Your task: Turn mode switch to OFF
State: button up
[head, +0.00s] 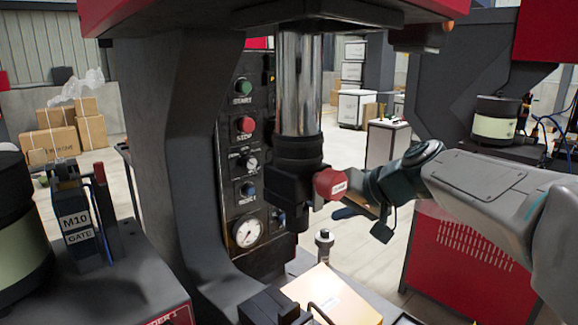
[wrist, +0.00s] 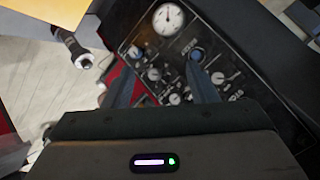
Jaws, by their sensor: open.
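The mode switch appears to be the small pale-marked knob (head: 250,162) on the dark control panel, between the red STOP button (head: 246,124) and a blue button (head: 248,189). Its label and pointer position are too small to read. In the wrist view a likely match is the pale knob (wrist: 217,78) beside the blue button (wrist: 197,55), close to the right fingertip. My gripper (wrist: 163,88) is open and empty, with its fingers toward the panel; contact cannot be told. In the head view the press ram hides the fingertips.
A round gauge (head: 250,232) sits low on the panel; more small knobs (wrist: 153,73) show in the wrist view. A grey press column (head: 165,140) borders the panel at left.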

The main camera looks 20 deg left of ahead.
aim_at(252, 163)
jog(key=w+a+r+n+y, duration=0.1)
jog(key=w+a+r+y, duration=0.3)
jog(key=a+r, duration=0.35)
jog(key=shift+g, duration=0.3)
jog(key=p+x, duration=0.1)
jog(key=x, duration=0.3)
jog(key=p+x, duration=0.1)
jog(key=x, duration=0.3)
jog(key=p+x, duration=0.1)
jog(key=x, duration=0.3)
jog(key=shift+a+r+p, duration=0.25)
jog(key=shift+a+p, duration=0.05)
jog(key=shift+p, duration=0.1)
jog(key=c, duration=1)
